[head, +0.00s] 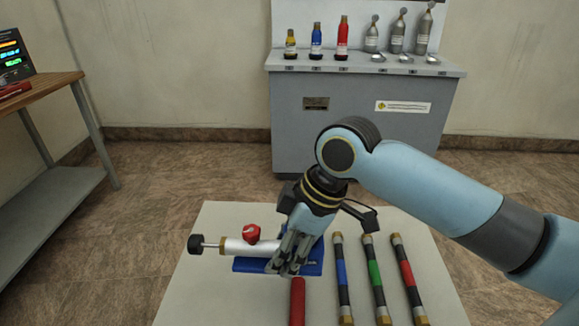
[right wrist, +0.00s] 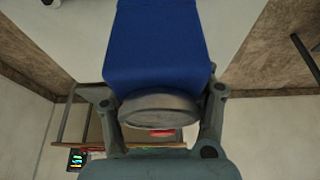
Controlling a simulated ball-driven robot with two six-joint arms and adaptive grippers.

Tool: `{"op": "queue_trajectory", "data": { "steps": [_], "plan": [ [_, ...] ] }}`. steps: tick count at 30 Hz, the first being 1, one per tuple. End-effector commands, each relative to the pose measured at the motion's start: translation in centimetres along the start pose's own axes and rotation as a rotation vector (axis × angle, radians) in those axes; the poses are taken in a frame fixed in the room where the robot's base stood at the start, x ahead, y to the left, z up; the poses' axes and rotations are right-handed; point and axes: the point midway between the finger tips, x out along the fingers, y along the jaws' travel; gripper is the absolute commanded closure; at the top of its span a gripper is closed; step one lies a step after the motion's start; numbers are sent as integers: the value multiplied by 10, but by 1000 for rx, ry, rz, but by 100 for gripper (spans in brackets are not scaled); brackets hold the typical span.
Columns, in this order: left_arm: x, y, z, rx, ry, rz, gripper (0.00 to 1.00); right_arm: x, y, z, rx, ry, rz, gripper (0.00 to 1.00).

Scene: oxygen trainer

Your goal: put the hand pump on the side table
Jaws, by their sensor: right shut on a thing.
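The hand pump (head: 236,246) has a silver barrel, a black knob on a rod at its left end, a red knob on top and a blue base. It is over the pale work table in the head view. My right gripper (head: 288,262) is shut on it toward its right end, hiding part of the barrel. The right wrist view shows a large blue part (right wrist: 158,45) and a grey round end between the fingers. Whether the pump touches the table is unclear. The side table (head: 50,90), wood-topped, stands at the far left. My left gripper is out of view.
The work table (head: 190,295) also holds a red tube (head: 298,302) and blue-, green- and red-banded hoses (head: 375,272). A grey cabinet (head: 360,110) at the back carries bottles and cylinders. A monitor (head: 14,55) and a red object (head: 14,90) occupy the side table's visible top.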

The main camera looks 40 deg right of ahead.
Motion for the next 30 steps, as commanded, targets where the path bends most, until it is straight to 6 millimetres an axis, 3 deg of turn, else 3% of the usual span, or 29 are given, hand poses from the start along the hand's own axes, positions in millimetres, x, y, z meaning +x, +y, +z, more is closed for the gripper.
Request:
{"op": "queue_trajectory", "data": {
  "steps": [5, 15, 20, 25, 30],
  "plan": [
    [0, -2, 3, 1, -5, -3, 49, 8, 3, -2, -2, 8, -3, 100],
    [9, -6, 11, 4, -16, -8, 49, 75, 32, -49, -2, 7, -4, 100],
    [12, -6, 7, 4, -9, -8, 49, 98, 42, -65, -3, 6, -4, 100],
    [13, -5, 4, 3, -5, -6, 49, 109, 46, -70, -4, 4, -3, 100],
    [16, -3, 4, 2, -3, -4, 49, 132, 46, -60, -4, 2, -4, 100]
  ]
}}
